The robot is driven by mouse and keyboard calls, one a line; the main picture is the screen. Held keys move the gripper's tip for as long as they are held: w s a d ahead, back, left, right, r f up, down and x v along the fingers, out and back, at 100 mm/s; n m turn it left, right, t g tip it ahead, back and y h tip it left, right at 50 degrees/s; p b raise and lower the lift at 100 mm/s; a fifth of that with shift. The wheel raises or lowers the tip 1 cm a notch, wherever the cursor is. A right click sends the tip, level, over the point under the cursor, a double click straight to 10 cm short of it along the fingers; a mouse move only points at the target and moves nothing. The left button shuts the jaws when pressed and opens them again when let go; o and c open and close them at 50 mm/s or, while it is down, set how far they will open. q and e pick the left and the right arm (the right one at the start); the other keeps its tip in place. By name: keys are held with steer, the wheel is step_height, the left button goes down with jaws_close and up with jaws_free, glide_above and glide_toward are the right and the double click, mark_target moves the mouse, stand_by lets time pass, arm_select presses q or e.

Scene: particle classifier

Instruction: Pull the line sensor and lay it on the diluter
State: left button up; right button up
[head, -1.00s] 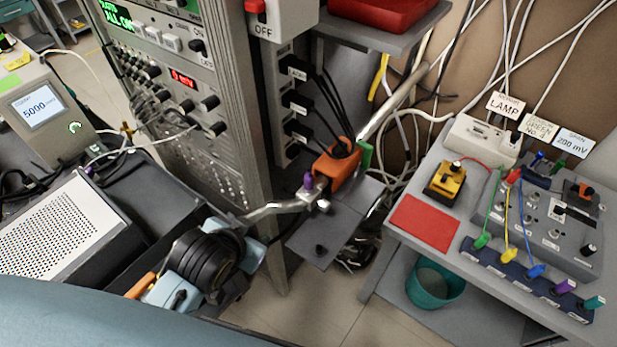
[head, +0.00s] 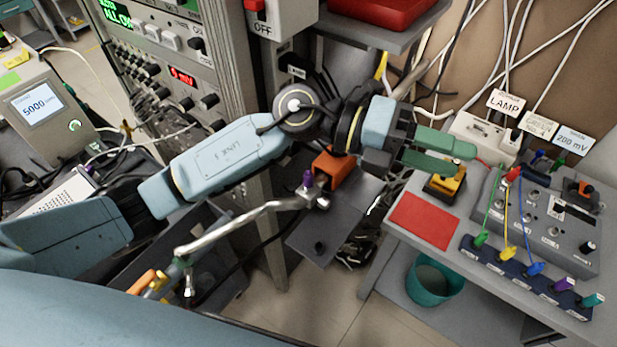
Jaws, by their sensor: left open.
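My left gripper (head: 464,160) reaches in from the left across the middle. Its two green fingers are apart, with nothing seen between them, and in the picture they lie over the upper part of a yellow-and-black block (head: 447,187) on the right bench. I cannot tell whether they touch it. No readable label marks the line sensor or the diluter, so I cannot tell which things they are. An orange block (head: 334,172) sits beside a purple-capped metal fitting (head: 309,190) on a small grey shelf, partly hidden by my arm. My right gripper is out of view.
A red mat (head: 424,220) lies on the right bench (head: 393,238), left of a grey box (head: 562,235) with coloured plugs. A teal bin (head: 436,281) stands below. A metal tube (head: 240,221) runs under my arm. An instrument rack (head: 190,75) stands behind.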

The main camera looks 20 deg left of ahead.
arm_select(q)
steer(key=w+a+f+m+y, duration=0.2)
steer(key=a+f+m+y, duration=0.15)
steer(key=f+y, duration=0.35)
steer(key=n+t+y, duration=0.2)
steer(key=y, duration=0.9)
glide_toward(308, 173)
steer(key=shift+m, duration=0.25)
step_height(308, 173, down, 11)
steer(key=shift+w+a+r+p, duration=0.1)
steer(key=shift+w+r+p, duration=0.05)
steer(key=shift+p, duration=0.6)
jaws_close()
steer(key=shift+r+b, duration=0.6)
steer(key=shift+r, duration=4.45)
